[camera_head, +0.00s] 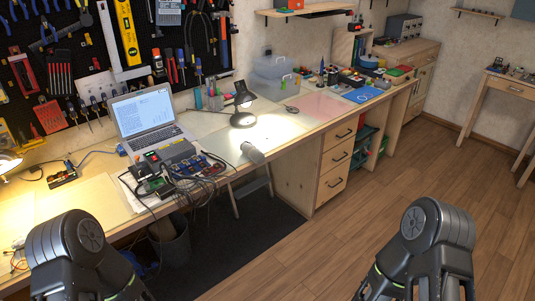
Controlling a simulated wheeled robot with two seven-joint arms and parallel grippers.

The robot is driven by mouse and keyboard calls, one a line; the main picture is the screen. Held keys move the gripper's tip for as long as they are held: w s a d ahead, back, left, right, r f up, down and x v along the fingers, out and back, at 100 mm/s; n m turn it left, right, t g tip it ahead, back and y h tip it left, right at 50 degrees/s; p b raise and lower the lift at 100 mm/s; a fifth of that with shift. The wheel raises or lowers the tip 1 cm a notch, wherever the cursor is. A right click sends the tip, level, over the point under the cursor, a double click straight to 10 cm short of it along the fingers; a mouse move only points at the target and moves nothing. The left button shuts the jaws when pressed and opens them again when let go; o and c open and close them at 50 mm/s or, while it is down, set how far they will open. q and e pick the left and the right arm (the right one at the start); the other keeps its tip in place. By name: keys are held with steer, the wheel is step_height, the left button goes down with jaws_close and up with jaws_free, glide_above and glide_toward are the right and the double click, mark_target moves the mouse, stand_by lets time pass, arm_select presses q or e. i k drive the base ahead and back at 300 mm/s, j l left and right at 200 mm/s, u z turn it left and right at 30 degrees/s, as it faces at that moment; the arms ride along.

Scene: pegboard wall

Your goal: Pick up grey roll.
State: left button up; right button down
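A grey roll (252,153) lies on its side at the front edge of the long wooden workbench (290,135), to the right of a tangle of cables. Nothing touches it from my side. Dark links of my two arms show at the bottom left and bottom right, well apart from the roll. Neither of my grippers shows, so I cannot see their fingers.
A black desk lamp (243,105) stands behind the roll. A laptop (146,120) and boxes with cables (190,178) are to its left. Drawers (337,160) sit under the bench to the right. A bin (172,245) stands below. The wooden floor (350,225) is clear.

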mark_target(256, 156)
steer(key=i+l+z, duration=0.3)
steer(key=i, duration=0.85)
steer(key=i+j+z, duration=0.15)
steer(key=i+z, duration=0.15)
steer(key=i, duration=0.85)
